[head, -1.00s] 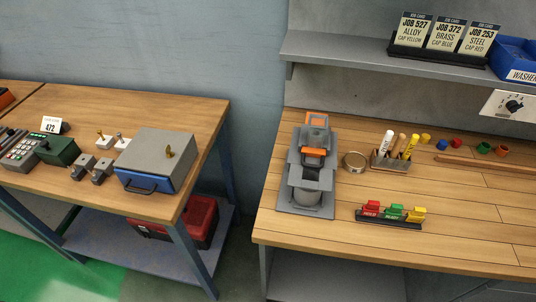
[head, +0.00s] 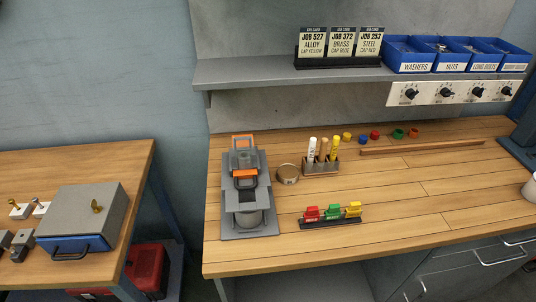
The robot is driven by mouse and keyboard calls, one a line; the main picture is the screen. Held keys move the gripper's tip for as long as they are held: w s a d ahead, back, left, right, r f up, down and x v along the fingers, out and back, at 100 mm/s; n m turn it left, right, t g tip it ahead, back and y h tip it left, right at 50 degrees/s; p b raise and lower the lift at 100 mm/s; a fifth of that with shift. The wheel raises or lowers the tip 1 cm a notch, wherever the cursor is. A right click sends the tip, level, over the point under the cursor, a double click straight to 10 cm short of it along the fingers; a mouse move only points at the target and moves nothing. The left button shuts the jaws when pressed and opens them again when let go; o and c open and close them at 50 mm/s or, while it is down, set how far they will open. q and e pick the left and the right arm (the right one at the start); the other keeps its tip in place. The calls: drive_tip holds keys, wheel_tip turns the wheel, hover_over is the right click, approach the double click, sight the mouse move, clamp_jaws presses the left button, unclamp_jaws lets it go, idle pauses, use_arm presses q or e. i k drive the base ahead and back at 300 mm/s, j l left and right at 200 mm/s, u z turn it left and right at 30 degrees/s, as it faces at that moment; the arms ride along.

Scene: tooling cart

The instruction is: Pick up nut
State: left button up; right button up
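The blue bin labelled NUTS (head: 446,55) stands on the grey shelf at the upper right of the head view, between the WASHERS bin (head: 406,54) and the LONG BOLTS bin (head: 484,55). Small grey metal pieces show inside the NUTS bin; single nuts are too small to make out. Neither of my grippers is in view.
The grey shelf (head: 250,70) also holds job cards (head: 341,45). Below are a knob panel (head: 450,93), a grey-orange device (head: 246,185), a marker holder (head: 321,165) and coloured tags (head: 332,215). The workbench (head: 430,205) front right is mostly clear. A left bench holds a grey box (head: 85,212).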

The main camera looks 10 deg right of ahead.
sight(440, 46)
drive_tip(key=l+z, duration=0.15)
drive_tip(key=z, duration=0.2)
drive_tip(key=l+z, duration=0.15)
drive_tip(key=z, duration=0.2)
